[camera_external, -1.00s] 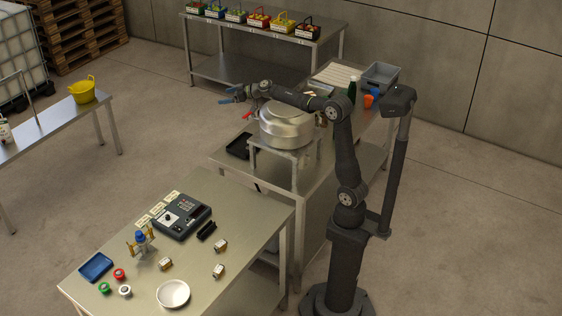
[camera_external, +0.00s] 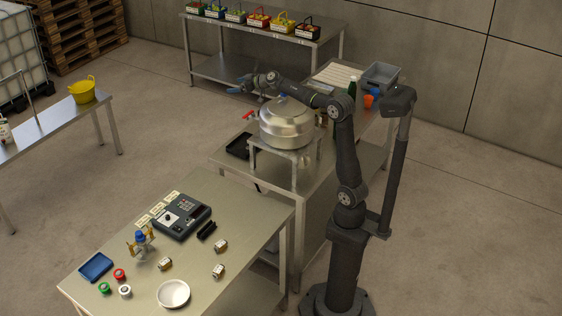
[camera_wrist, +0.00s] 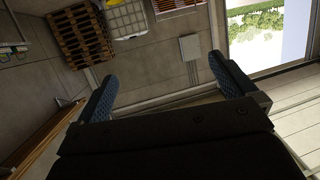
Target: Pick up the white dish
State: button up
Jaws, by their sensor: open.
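The white dish (camera_external: 173,294) is a shallow round bowl. It sits near the front edge of the steel table at the lower left in the external view. My gripper (camera_external: 241,85) is far from it, held up behind the large metal pot near the back table. In the wrist view my gripper (camera_wrist: 163,88) has its two blue fingers wide apart with nothing between them. The dish does not show in the wrist view, which looks across the room to the far wall and a window.
The pot (camera_external: 286,122) stands on a raised stand beside my arm. Around the dish are small boxed parts (camera_external: 218,271), coloured rings (camera_external: 119,274), a blue tray (camera_external: 96,267) and a control box (camera_external: 182,215). The table right of the dish is clear.

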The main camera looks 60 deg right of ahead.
dwell(0.4)
jog(key=c, duration=1.9)
jog(key=shift+a, duration=0.1)
